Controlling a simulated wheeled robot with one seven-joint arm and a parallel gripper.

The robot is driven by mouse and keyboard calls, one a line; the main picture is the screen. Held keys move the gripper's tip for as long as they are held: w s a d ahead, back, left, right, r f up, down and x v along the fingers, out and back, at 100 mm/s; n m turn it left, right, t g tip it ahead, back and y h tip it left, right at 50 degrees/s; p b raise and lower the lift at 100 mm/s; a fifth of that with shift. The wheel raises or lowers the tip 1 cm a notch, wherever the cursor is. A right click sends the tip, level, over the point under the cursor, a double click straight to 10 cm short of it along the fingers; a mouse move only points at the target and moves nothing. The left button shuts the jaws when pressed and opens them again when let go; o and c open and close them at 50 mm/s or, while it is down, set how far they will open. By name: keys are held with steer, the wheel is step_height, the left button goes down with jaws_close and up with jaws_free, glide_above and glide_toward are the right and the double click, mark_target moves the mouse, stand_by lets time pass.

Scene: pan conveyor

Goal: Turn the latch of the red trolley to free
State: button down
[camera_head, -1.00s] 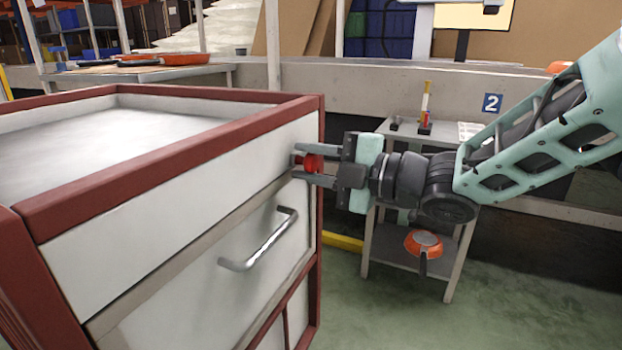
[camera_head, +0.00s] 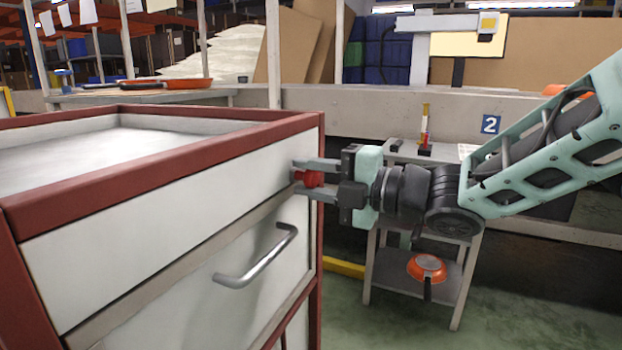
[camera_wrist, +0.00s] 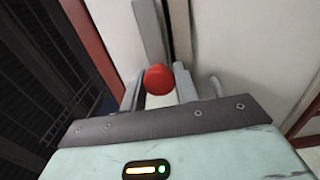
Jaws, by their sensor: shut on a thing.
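The red trolley (camera_head: 165,167) stands at the left, with a red frame, pale panels and a metal drawer handle (camera_head: 257,258). Its latch (camera_head: 309,179) is a red knob on the front face near the right edge, just below the top panel. It also shows in the wrist view as a round red knob (camera_wrist: 158,79). My gripper (camera_head: 312,180) comes in from the right, with one finger above and one below the knob, and is shut on it. The fingers partly hide the knob and its mount, so I cannot tell its turn angle.
A small grey side table (camera_head: 410,283) stands behind my arm, with an orange pan (camera_head: 427,268) on its lower shelf. A sign with a 2 (camera_head: 490,124) is on the low wall behind. Another orange pan (camera_head: 175,84) lies on a back-left table. The green floor at front right is clear.

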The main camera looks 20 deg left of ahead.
steer(key=c, duration=1.1)
jaws_free()
steer(key=d+p, duration=0.1)
steer(key=d, duration=0.4)
steer(key=s+d+p, duration=0.1)
steer(key=d+p, duration=0.1)
steer(key=d, duration=0.4)
steer(key=d+p, duration=0.2)
steer(key=d, duration=0.4)
steer(key=shift+s+d, duration=0.2)
steer(key=shift+d, duration=0.05)
